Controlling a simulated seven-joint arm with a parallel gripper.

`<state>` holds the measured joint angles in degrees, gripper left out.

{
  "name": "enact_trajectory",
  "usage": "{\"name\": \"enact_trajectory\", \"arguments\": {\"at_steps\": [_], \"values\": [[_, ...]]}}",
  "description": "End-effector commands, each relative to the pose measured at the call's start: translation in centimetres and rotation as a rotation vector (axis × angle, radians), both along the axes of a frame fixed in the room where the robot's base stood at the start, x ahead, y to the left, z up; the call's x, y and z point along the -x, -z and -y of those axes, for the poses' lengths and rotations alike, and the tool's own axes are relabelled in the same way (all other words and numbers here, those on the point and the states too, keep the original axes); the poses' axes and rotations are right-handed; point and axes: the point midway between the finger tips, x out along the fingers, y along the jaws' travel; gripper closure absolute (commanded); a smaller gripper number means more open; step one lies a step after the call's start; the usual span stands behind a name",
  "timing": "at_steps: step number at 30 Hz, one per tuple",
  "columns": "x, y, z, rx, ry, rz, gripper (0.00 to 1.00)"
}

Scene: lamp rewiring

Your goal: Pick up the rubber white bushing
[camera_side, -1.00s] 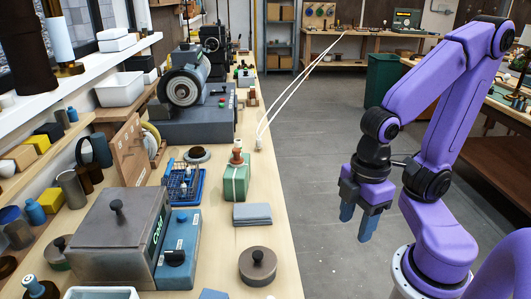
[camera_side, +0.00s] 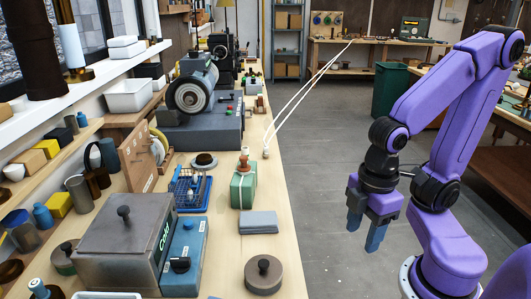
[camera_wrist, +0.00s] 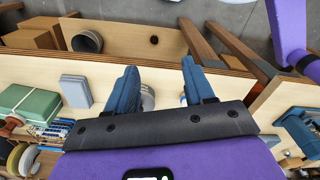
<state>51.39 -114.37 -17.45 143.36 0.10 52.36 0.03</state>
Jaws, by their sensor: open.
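A small white piece (camera_side: 266,153) sits at the bench's right edge in the side view, at the lower end of two pale cords. I cannot tell whether it is the rubber white bushing. My gripper (camera_side: 366,226) hangs over the floor to the right of the bench, fingers down, apart from everything. In the wrist view my gripper (camera_wrist: 159,68) shows two blue fingers spread apart with nothing clasped. A whitish round thing (camera_wrist: 148,98) shows between them, partly hidden by the left finger. It is too small to identify for sure.
The grey floor (camera_side: 325,150) between bench and arm is clear.

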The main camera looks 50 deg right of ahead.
Motion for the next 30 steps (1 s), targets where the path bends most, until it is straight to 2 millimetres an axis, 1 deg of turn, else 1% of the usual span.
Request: {"name": "enact_trajectory", "arguments": {"at_steps": [10, 12, 14, 17, 19, 22, 23, 24, 26, 27, 29, 30], "values": [[-0.1, 0.0, 0.0, -0.002, 0.004, 0.003, 0.48], [-0.9, 0.1, -0.3, -0.009, 0.023, 0.015, 0.48], [-2.2, 0.2, -0.7, -0.024, 0.055, 0.039, 0.48], [-6.0, 0.6, -1.5, -0.061, 0.134, 0.106, 0.48], [-9.4, 0.9, -1.8, -0.095, 0.202, 0.165, 0.48], [-14.7, 1.3, -1.5, -0.142, 0.293, 0.255, 0.48], [-16.2, 1.4, -1.3, -0.156, 0.319, 0.28, 0.48], [-18.2, 1.5, -0.8, -0.173, 0.35, 0.315, 0.48], [-21.1, 1.8, 0.0, -0.2, 0.396, 0.364, 0.48], [-23.0, 2.0, 0.8, -0.216, 0.425, 0.397, 0.48], [-25.8, 2.3, 2.1, -0.24, 0.464, 0.444, 0.48], [-27.5, 2.6, 3.1, -0.257, 0.491, 0.475, 0.48]]}}
